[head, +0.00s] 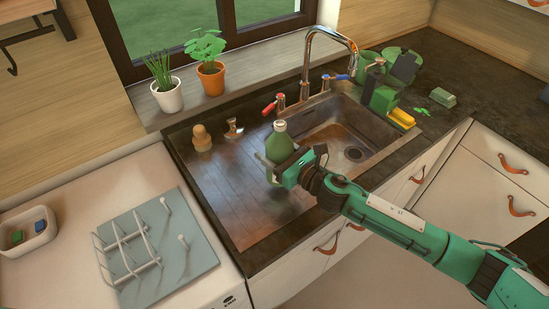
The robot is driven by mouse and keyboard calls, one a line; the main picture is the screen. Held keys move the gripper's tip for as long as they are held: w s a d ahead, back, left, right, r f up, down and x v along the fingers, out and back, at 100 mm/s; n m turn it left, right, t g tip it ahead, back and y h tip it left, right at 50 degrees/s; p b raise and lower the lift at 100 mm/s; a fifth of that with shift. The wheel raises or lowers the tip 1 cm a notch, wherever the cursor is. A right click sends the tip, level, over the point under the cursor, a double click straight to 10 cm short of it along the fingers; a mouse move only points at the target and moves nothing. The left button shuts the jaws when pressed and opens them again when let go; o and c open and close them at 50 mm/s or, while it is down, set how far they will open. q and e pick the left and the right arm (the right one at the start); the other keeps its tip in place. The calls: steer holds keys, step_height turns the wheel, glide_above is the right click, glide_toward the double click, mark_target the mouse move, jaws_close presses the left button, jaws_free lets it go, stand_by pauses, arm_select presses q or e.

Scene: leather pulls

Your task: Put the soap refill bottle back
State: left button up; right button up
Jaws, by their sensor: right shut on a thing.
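A green soap refill bottle (279,145) with a small cap stands upright in the head view, at the left edge of the sink basin. My right gripper (272,168) comes in from the lower right and is shut on the bottle's lower part. The gripper hides part of the bottle's base, so I cannot tell whether it touches the surface below. My left gripper is not in view.
The sink basin (345,133) with tap (308,62) lies right of the bottle. The ribbed drainboard (228,185) is mostly clear. A wooden brush (202,138) stands at its back. Green items (380,95) crowd the basin's far right. A dish rack (128,250) is at left.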

steer(key=shift+f, duration=1.5)
steer(key=shift+f+b, duration=0.25)
steer(key=shift+b, duration=0.05)
steer(key=o, duration=1.4)
steer(key=shift+o, duration=0.2)
steer(key=shift+r, duration=0.1)
steer(key=shift+r+p, duration=0.25)
steer(key=shift+p, duration=0.05)
steer(key=b+v, duration=0.3)
steer(key=v, duration=0.9)
